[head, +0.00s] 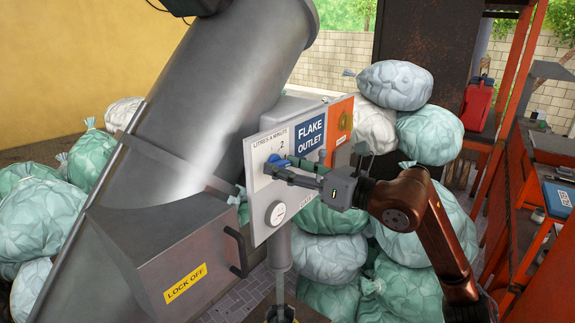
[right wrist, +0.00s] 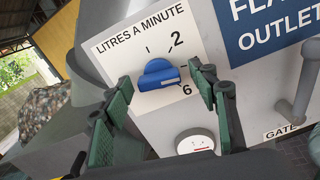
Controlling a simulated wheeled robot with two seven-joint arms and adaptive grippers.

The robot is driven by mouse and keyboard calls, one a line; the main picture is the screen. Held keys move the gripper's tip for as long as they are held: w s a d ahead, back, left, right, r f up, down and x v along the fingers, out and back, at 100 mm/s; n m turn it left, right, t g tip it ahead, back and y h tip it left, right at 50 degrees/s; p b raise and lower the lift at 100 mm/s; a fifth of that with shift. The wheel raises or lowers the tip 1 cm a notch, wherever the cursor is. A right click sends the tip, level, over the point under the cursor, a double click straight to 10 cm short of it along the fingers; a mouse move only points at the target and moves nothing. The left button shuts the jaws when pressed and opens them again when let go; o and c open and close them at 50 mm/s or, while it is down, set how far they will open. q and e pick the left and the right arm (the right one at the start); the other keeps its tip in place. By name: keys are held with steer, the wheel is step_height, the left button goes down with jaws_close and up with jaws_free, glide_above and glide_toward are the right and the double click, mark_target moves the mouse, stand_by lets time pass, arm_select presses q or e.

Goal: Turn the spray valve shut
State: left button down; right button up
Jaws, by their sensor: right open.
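The spray valve is a blue knob (right wrist: 158,75) on a pale panel (right wrist: 255,95), under the words "LITRES A MINUTE". The marks 2 and 6 show on its right in the right wrist view. Its raised bar lies nearly level there. The knob also shows in the head view (head: 273,161), partly hidden by a finger. My right gripper (head: 281,167) is open at the knob. In the right wrist view its green-padded fingers (right wrist: 160,80) stand on either side of the knob. I cannot tell whether they touch it. My left gripper is not in view.
A round gauge (head: 277,213) sits below the knob, and a grey gate lever (right wrist: 300,90) stands out to its right. A large grey chute (head: 215,90) and a "LOCK OFF" box (head: 165,240) lie left. Stuffed bags (head: 430,135) are piled behind.

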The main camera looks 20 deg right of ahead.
steer(key=shift+c, duration=0.3)
steer(key=c, duration=1.1)
